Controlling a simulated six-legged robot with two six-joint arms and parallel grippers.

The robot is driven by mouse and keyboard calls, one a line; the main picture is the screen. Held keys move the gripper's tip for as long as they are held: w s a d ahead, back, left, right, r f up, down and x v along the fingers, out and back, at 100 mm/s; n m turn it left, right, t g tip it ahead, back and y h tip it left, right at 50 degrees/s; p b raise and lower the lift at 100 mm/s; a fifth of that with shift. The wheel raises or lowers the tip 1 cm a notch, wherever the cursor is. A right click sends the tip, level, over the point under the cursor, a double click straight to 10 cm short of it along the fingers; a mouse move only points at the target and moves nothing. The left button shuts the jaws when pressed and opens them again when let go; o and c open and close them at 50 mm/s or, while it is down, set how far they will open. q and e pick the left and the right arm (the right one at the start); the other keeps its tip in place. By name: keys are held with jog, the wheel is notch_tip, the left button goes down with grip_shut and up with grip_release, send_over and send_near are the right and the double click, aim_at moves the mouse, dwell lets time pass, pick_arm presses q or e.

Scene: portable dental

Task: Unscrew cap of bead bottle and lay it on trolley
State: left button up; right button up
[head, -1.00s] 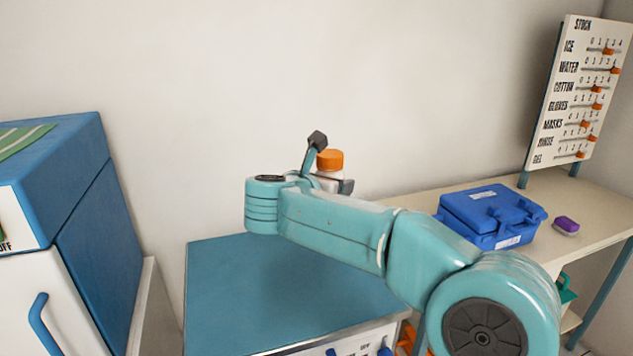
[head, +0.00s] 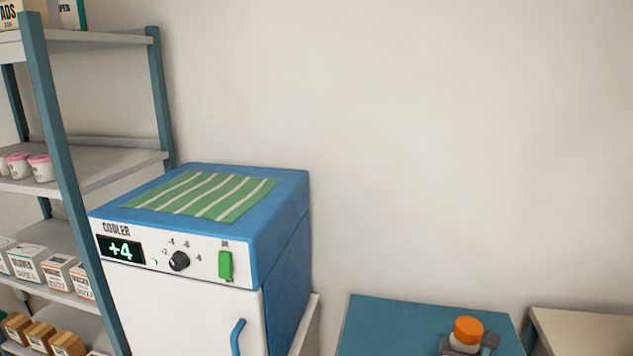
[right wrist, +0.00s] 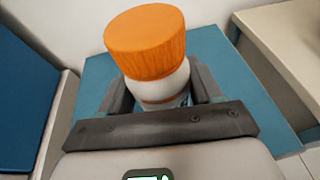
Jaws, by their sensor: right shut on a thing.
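The bead bottle (right wrist: 160,83) is white with an orange cap (right wrist: 147,40) on its top. My right gripper (right wrist: 162,100) is shut around the bottle's body below the cap in the right wrist view. In the head view the orange cap (head: 468,330) and my right gripper (head: 470,347) show at the bottom right, in front of the blue trolley top (head: 385,325). The bottle's lower part is hidden by the gripper and the frame edge. I cannot tell how high it is above the trolley. My left gripper is not in view.
A blue and white cooler (head: 180,305) with a green striped cloth (head: 205,195) on top stands left of the trolley. A shelf rack (head: 85,165) with boxes and pink-lidded tubs is at the far left. A pale bench (head: 585,330) is at the right. The trolley top's visible left part is bare.

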jog(key=s+a+f+n+y, duration=0.1)
jog(key=a+f+n+y, duration=0.1)
jog(key=a, duration=0.3)
jog(key=s+a+f+n+t+y, duration=0.1)
jog(key=s+a+f+n+y, duration=0.1)
jog(key=a+y, duration=0.1)
jog(key=shift+s+a+f, duration=0.25)
jog(key=shift+s+a, duration=0.05)
jog(key=shift+a, duration=0.6)
